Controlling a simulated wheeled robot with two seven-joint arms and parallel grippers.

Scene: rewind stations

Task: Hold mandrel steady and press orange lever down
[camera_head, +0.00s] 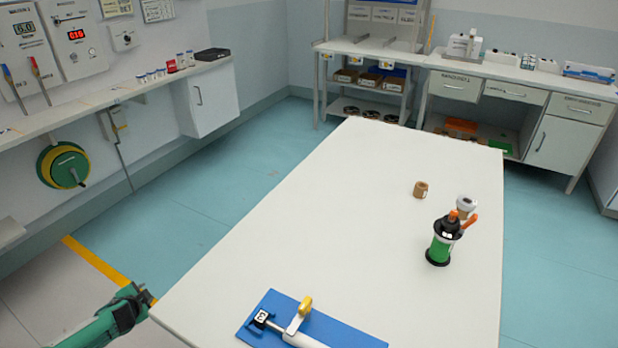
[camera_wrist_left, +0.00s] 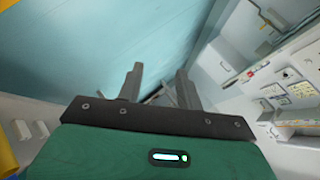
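On the white table, a green and black upright device (camera_head: 441,245) carries an orange lever (camera_head: 470,221) that slants up to the right from its black top. A blue board (camera_head: 340,338) lies at the table's front edge, with a white cylinder and a yellow handle (camera_head: 305,305) on it; its lower part is cut off. I cannot tell which part is the mandrel. My left gripper (camera_head: 148,293) is off the table's front left corner, far from both. In the left wrist view, its fingers (camera_wrist_left: 161,75) stand apart with nothing between them. My right gripper is out of view.
A brown roll (camera_head: 420,190) and a white-topped roll (camera_head: 466,205) stand on the table (camera_head: 330,215) behind the green device. The table's left and middle are clear. A wall shelf (camera_head: 100,98) runs along the left; workbenches (camera_head: 470,70) stand at the back.

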